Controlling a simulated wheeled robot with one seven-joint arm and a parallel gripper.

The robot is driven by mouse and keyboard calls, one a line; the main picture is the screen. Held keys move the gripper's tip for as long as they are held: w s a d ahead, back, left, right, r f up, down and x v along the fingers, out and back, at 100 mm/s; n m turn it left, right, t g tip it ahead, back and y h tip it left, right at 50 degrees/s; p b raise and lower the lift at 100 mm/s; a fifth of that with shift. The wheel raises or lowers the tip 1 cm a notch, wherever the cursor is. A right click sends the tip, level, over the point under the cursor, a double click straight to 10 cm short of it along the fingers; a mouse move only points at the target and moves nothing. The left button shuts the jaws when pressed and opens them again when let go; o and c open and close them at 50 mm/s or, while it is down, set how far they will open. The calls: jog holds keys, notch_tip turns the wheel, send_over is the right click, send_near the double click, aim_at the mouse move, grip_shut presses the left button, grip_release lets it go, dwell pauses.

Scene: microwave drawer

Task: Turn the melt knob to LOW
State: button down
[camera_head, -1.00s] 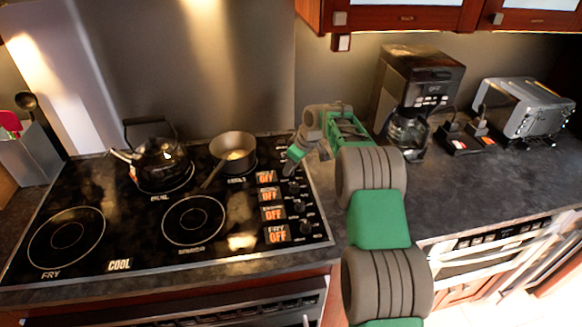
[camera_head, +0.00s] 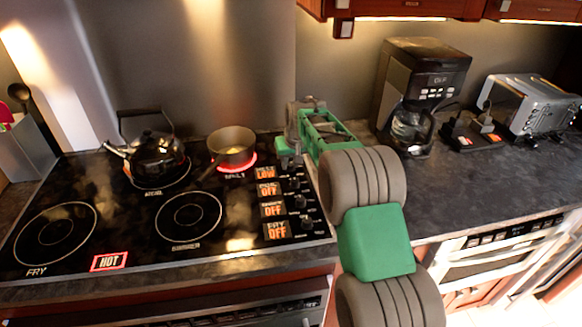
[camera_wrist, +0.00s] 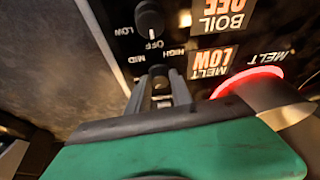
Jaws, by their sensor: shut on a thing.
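The melt knob (camera_wrist: 159,71) is a small dark knob in the wrist view, between my fingertips. My gripper (camera_wrist: 160,84) is shut on it. The melt display (camera_wrist: 211,62) beside it reads LOW in orange, and it also shows in the head view (camera_head: 265,172). In the head view, my gripper (camera_head: 289,163) reaches down to the far end of the knob column and hides the melt knob. The melt burner (camera_head: 237,168) glows red under a small pan (camera_head: 232,142).
The boil display (camera_wrist: 222,12) and the two nearer displays read OFF. A black kettle (camera_head: 158,157) stands on the boil burner. The HOT sign (camera_head: 109,261) is lit red. A coffee maker (camera_head: 425,90) and a toaster (camera_head: 530,103) stand on the right counter.

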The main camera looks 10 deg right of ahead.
aim_at(287, 176)
jog(key=m+h, duration=0.1)
jog(key=m, duration=0.2)
jog(key=m+h, duration=0.1)
jog(key=m, duration=0.1)
jog(key=shift+a+m, duration=0.15)
jog(key=shift+m, duration=0.25)
dwell(0.3)
jog(key=c, duration=1.1)
grip_release()
jog(key=shift+c, duration=0.2)
jog(key=shift+r, duration=0.1)
jog(key=b+v, duration=0.1)
jog(key=v, duration=0.6)
jog(key=shift+a+r, duration=0.2)
jog(key=shift+r, duration=0.15)
